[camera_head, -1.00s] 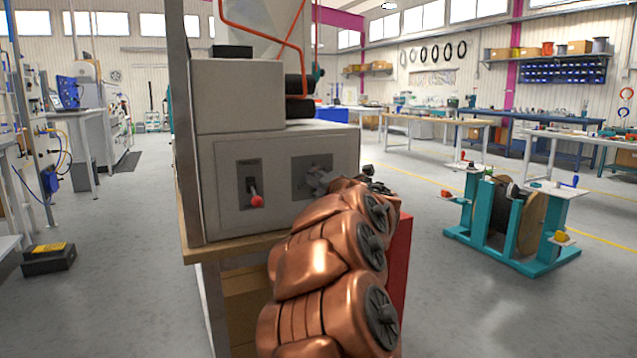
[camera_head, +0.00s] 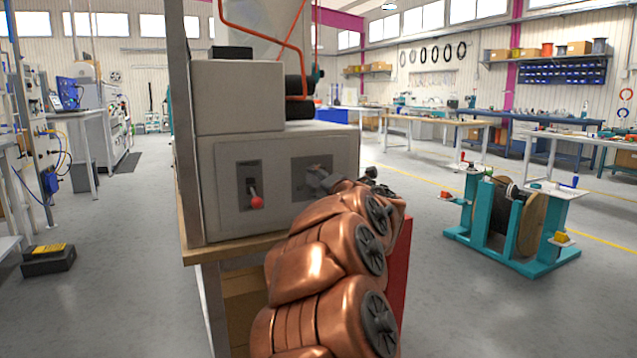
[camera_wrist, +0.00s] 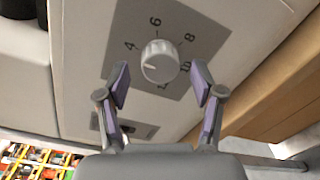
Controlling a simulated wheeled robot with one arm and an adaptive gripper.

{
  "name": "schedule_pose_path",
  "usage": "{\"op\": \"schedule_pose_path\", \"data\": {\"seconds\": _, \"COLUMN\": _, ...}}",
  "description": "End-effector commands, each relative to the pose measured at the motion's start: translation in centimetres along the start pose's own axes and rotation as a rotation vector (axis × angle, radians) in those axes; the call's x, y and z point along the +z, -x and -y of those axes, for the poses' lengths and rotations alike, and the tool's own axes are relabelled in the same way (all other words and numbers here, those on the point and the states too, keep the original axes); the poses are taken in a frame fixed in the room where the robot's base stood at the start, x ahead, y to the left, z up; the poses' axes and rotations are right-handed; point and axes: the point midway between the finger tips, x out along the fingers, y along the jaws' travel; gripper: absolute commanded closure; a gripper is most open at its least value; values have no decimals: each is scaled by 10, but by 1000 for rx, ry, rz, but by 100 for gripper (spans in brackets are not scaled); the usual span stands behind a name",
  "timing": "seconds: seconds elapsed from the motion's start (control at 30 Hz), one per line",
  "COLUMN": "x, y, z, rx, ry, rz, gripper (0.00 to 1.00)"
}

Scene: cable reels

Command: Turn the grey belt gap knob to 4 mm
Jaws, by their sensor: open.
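The grey belt gap knob (camera_wrist: 160,62) is round and pale and sits on a dark grey dial plate (camera_wrist: 205,38) in the wrist view. The numbers 4, 6, 8 and 10 show around it; one more mark below is partly hidden. A thin pointer line on the knob seems to face the left side, near or below the 4; its exact reading is unclear. My gripper (camera_wrist: 160,84) is open, with one purple-padded finger on either side of the knob's lower part, apart from it. In the head view my gripper (camera_head: 318,181) covers the knob at the machine's right panel.
A red-tipped lever (camera_head: 256,200) stands on the machine front (camera_head: 220,215), left of my gripper. A wooden bench edge (camera_head: 225,248) runs below. A teal reel stand (camera_head: 505,230) is to the right, with open floor between.

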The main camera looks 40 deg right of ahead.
Motion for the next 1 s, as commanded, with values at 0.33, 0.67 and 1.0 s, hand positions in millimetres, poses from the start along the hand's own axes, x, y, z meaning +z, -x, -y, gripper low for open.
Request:
{"op": "schedule_pose_path", "data": {"seconds": 0.33, "x": 1, "y": 49, "z": -1, "rx": 0, "ry": 1, "rz": 4, "gripper": 33}}
{"op": "schedule_pose_path", "data": {"seconds": 0.67, "x": 1, "y": 92, "z": 0, "rx": -1, "ry": 1, "rz": 4, "gripper": 33}}
{"op": "schedule_pose_path", "data": {"seconds": 1.0, "x": 0, "y": 107, "z": 0, "rx": 0, "ry": 0, "rz": 1, "gripper": 33}}
